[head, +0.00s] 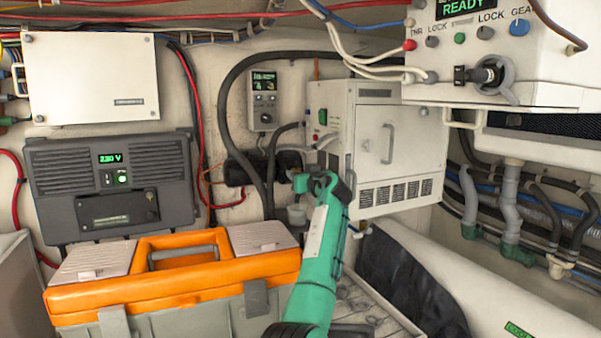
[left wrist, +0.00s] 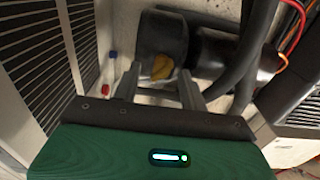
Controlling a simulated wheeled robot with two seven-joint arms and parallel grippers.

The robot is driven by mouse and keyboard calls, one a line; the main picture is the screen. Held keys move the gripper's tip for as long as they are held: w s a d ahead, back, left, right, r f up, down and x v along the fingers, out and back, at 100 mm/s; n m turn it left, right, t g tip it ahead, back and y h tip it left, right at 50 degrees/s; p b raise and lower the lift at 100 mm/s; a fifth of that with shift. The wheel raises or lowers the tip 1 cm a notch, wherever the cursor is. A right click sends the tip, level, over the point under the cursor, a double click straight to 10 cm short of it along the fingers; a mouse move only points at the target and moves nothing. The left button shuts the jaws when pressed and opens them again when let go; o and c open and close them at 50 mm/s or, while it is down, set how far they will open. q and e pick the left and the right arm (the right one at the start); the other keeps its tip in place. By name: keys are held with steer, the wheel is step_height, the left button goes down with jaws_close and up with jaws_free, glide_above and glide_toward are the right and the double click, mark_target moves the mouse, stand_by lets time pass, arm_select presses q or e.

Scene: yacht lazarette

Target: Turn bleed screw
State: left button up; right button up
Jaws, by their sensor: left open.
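A small yellow part (left wrist: 161,66), perhaps the bleed screw, shows in the left wrist view on or against a black rounded body (left wrist: 163,36). My left gripper (left wrist: 160,72) is open, its two grey fingers pointing toward the black body, one on either side of the yellow part in the picture. I cannot tell whether they touch it. In the head view my green left arm reaches up to the wall beside the white vented cabinet; the yellow part cannot be made out there. My right gripper is not in view.
The white vented cabinet (head: 368,140) is close on the right of the arm. An orange-and-grey toolbox (head: 175,290) stands at the lower left. Thick black hoses (head: 236,100) run down the wall near the gripper. A red-and-blue-ended piece (left wrist: 109,68) sits beside the left finger.

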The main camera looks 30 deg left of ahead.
arm_select(q)
jaws_close()
steer(key=shift+m, duration=0.4)
steer(key=shift+f+m+p, duration=0.2)
steer(key=shift+m+p, duration=3.3)
steer(key=shift+m, duration=3.15)
steer(key=shift+f+m+p, duration=0.15)
steer(key=shift+m+p, duration=3.3)
steer(key=shift+m, duration=3.2)
steer(key=shift+f, duration=0.1)
